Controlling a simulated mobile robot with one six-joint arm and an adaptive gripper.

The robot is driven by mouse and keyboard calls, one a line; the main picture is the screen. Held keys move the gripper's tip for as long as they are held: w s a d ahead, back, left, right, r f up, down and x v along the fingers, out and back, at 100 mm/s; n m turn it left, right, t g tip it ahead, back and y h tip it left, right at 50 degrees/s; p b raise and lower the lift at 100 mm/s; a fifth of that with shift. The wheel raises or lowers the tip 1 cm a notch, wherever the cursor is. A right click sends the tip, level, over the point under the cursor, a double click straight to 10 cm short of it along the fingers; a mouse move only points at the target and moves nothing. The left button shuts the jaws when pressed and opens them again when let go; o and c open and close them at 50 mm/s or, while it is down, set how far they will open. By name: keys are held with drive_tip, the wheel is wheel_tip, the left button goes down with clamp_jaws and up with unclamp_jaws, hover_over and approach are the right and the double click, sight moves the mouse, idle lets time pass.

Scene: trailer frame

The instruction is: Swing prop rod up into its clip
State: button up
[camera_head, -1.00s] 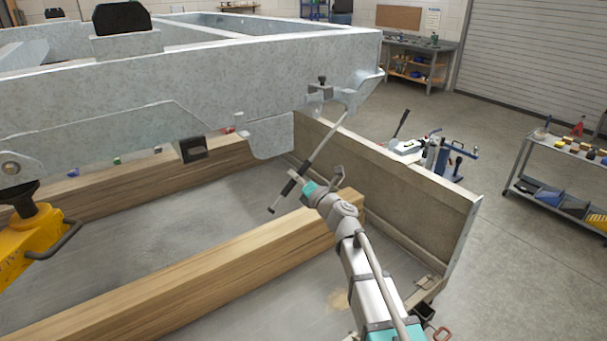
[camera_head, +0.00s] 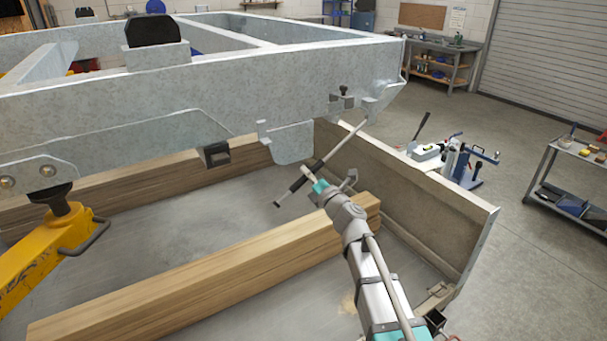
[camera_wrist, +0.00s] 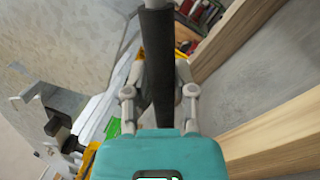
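The prop rod (camera_head: 341,140) is a thin grey bar with a black sleeve. It slants from its upper right end below the trailer's corner bracket down to a free lower left end. My gripper (camera_head: 306,178) is at the black sleeve. In the wrist view the black sleeve (camera_wrist: 158,65) runs between my gripper's two grey fingers (camera_wrist: 160,85), which appear closed against its sides. The clip is not clearly identifiable. A small bracket with a black knob (camera_head: 342,100) sits on the galvanized rail, and a black open block (camera_head: 215,153) hangs below the rail further left.
The galvanized trailer frame (camera_head: 200,90) spans above. A tan upright panel (camera_head: 420,195) stands right of the rod. A timber beam (camera_head: 210,265) lies below my gripper, another timber (camera_head: 120,190) behind. A yellow jack (camera_head: 60,240) stands left. Open space lies between the timbers.

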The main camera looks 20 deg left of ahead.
drive_tip(key=o, duration=0.3)
drive_tip(key=shift+s+d, duration=0.1)
drive_tip(key=b+v, duration=0.3)
drive_tip(key=v, duration=1.2)
drive_tip(key=shift+d, duration=0.35)
idle(1.7)
drive_tip(key=shift+s, duration=0.15)
idle(0.3)
